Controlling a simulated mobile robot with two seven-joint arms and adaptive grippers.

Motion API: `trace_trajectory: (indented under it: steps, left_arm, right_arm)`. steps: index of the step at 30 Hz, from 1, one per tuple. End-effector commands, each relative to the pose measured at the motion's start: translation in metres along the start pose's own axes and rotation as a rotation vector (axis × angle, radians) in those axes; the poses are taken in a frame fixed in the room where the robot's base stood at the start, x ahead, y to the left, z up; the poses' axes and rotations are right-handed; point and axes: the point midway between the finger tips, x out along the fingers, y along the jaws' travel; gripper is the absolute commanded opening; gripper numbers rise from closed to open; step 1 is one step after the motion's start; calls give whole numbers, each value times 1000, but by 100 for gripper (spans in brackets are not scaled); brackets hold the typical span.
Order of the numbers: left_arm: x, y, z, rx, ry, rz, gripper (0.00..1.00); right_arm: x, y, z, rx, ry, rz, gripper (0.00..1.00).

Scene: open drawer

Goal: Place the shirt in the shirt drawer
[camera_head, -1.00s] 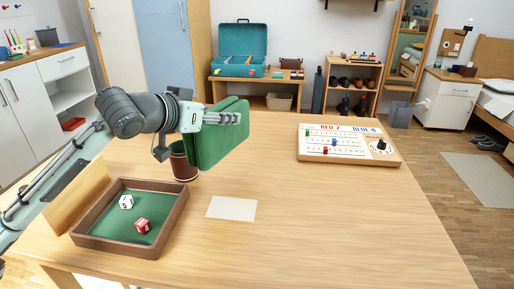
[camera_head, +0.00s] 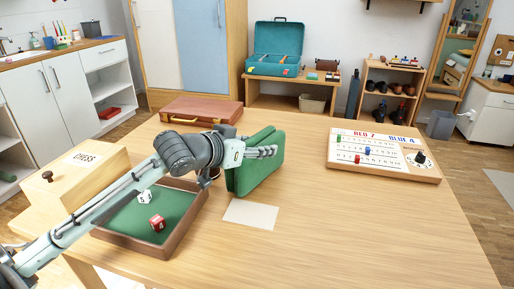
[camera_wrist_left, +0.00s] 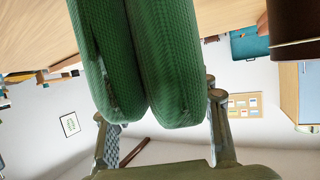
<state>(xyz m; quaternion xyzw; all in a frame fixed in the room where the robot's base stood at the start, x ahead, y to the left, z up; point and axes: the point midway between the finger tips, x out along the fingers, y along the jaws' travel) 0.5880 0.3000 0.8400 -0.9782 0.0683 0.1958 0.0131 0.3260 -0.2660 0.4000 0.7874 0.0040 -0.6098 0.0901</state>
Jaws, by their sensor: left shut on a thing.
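A green, thick folded thing (camera_head: 258,172), which may be the shirt, stands on edge in my left gripper (camera_head: 262,152), just above or on the wooden table; I cannot tell which. In the left wrist view, the two fingers (camera_wrist_left: 165,125) are closed on either side of this green folded thing (camera_wrist_left: 130,60), whose two padded halves lie together. No drawer labelled for shirts is in view. My right gripper is not in view.
A dice tray (camera_head: 178,240) with two dice lies under my left arm. A pale card (camera_head: 250,214) lies in front of the green thing. A scoreboard (camera_head: 385,158) is at the right and a brown case (camera_head: 200,109) at the back. The table's front right is clear.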

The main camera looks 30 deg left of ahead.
Motion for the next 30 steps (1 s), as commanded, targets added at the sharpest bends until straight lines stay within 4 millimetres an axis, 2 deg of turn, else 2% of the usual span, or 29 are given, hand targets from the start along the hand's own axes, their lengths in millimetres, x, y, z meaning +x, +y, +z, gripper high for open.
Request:
trace_trajectory:
  steps: [10, 11, 16, 28, 30]
  left_arm:
    - [2, 0, 4, -1, 2, 0, 16]
    - [2, 0, 4, -1, 1, 0, 50]
    - [2, 0, 4, 0, 1, 0, 70]
    - [0, 0, -1, 0, 1, 0, 70]
    - [0, -1, -3, 0, 1, 0, 70]
  right_arm:
    - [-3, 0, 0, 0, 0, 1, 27]
    - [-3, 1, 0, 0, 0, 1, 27]
    - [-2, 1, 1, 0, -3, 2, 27]
    - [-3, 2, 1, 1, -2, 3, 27]
    - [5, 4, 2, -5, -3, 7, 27]
